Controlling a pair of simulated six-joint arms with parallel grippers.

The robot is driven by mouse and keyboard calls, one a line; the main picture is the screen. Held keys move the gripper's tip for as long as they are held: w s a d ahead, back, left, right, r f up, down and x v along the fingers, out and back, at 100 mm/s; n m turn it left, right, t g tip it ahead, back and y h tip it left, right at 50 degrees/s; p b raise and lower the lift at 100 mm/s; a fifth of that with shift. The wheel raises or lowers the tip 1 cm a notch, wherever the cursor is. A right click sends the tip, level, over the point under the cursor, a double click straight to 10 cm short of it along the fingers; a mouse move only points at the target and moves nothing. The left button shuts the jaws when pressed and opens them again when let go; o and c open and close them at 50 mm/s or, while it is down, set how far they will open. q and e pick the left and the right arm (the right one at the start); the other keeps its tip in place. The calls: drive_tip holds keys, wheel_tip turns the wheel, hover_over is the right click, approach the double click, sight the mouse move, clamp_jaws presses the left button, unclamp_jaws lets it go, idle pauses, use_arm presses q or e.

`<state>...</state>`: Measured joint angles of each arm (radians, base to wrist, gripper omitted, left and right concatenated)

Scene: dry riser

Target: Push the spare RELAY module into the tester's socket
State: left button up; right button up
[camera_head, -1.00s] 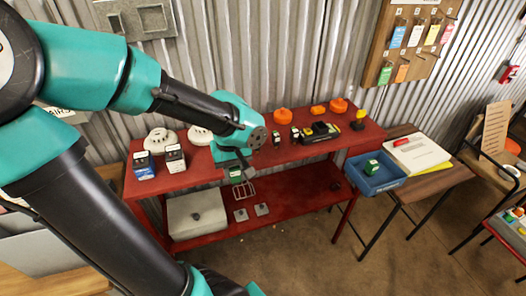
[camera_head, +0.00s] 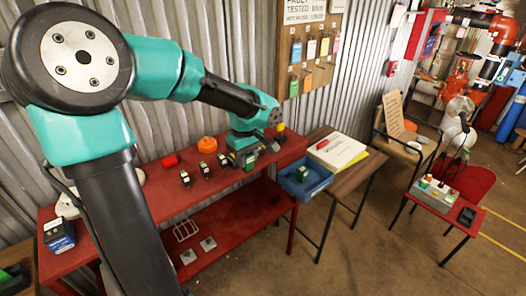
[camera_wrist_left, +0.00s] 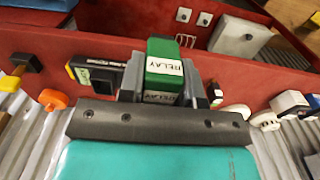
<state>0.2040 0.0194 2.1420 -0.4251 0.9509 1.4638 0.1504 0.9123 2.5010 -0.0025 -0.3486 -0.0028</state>
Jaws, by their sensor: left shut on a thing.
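My left gripper (camera_head: 247,160) is shut on a green module with a white RELAY label (camera_head: 250,162), above the right part of the red bench. In the left wrist view the module (camera_wrist_left: 164,68) sits between the grey fingers (camera_wrist_left: 162,90), its label facing the camera. A grey box with coloured knobs (camera_head: 440,192), which looks like the tester, stands on a small table at the right, well away from the gripper. Its socket is too small to make out. Another green module (camera_head: 302,173) lies in a blue bin (camera_head: 308,188). My right gripper is not in view.
Several small modules (camera_head: 204,169) and an orange dome (camera_head: 207,145) stand on the red bench (camera_head: 160,200). A wooden side table (camera_head: 345,182) holds the bin and papers (camera_head: 337,150). Floor between tables is clear.

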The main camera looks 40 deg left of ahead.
use_arm(q)
drive_tip(key=shift+w+d, duration=0.1)
drive_tip(key=shift+w, duration=0.15)
drive_tip(key=w+a, duration=0.3)
drive_tip(key=a, duration=0.1)
drive_tip(key=w+a+f, duration=0.1)
drive_tip(key=w+a, duration=0.6)
drive_tip(key=a, duration=0.1)
drive_tip(key=shift+w+f, duration=0.2)
drive_tip(key=shift+w, duration=0.05)
drive_tip(key=shift+f, duration=1.8)
drive_tip(key=shift+f, duration=0.1)
